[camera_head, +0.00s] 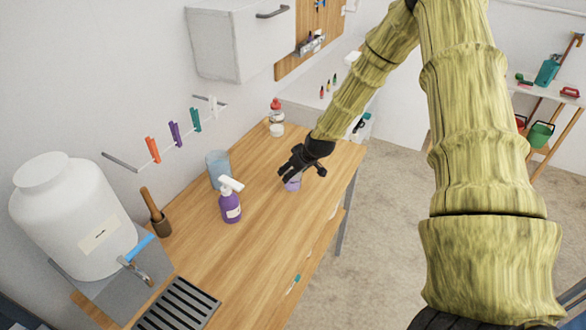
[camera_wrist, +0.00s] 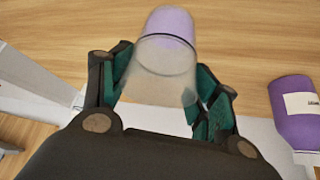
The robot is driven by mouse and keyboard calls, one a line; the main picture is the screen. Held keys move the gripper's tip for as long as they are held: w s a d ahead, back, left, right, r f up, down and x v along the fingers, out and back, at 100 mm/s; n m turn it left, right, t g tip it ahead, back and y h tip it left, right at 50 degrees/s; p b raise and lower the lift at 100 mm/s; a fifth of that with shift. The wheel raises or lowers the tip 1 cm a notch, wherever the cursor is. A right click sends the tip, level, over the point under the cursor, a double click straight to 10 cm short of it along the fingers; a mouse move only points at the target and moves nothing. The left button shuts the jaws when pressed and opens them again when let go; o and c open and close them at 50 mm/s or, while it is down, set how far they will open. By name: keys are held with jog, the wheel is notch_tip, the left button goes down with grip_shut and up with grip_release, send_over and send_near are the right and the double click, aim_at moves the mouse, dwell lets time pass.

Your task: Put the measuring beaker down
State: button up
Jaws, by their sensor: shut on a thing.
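The measuring beaker (camera_wrist: 162,70) is clear with a purple lower part. In the wrist view it sits between the two dark green-padded fingers of my gripper (camera_wrist: 160,88), which is shut on it. In the head view my gripper (camera_head: 291,168) is low over the wooden worktop (camera_head: 235,262), and a purple part of the beaker (camera_head: 293,185) shows beneath the fingers. I cannot tell whether its base touches the wood.
A white tub (camera_head: 276,130) and a red-topped bottle (camera_head: 276,108) stand farther back. The worktop's front right area is clear.

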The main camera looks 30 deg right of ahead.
jog(key=shift+f, duration=0.1)
jog(key=o, duration=1)
jog(key=shift+o, duration=0.2)
